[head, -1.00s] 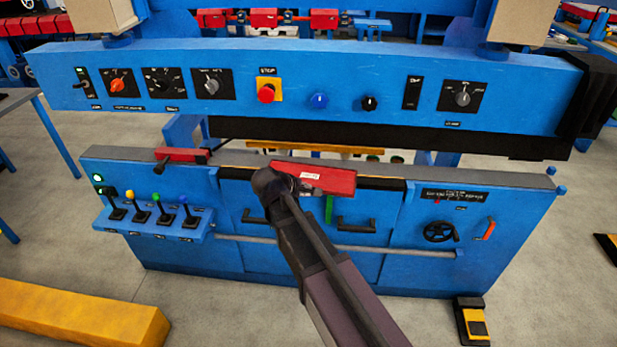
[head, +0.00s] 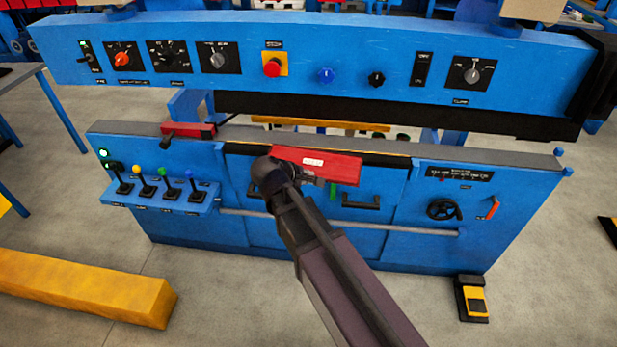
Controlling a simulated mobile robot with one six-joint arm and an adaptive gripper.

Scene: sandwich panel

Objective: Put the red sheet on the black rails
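The red sheet (head: 340,168), with a white label, shows at the end of my arm, in front of the top edge of the blue machine's lower body. My gripper (head: 308,178) is at the sheet's lower left side, and the sheet moves along with it, so it appears held. The fingertips are mostly hidden by my wrist and the sheet. A black strip (head: 392,158), perhaps the black rails, runs along the top front edge of the lower body, partly covered by the sheet. I cannot tell whether the sheet touches it.
A blue control beam (head: 200,80) with knobs and a red stop button spans above, with a black bar (head: 480,122) under it. A red clamp-like part (head: 188,130) sits left on the lower body. A yellow beam (head: 90,288) and a pedal (head: 474,300) lie on the floor.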

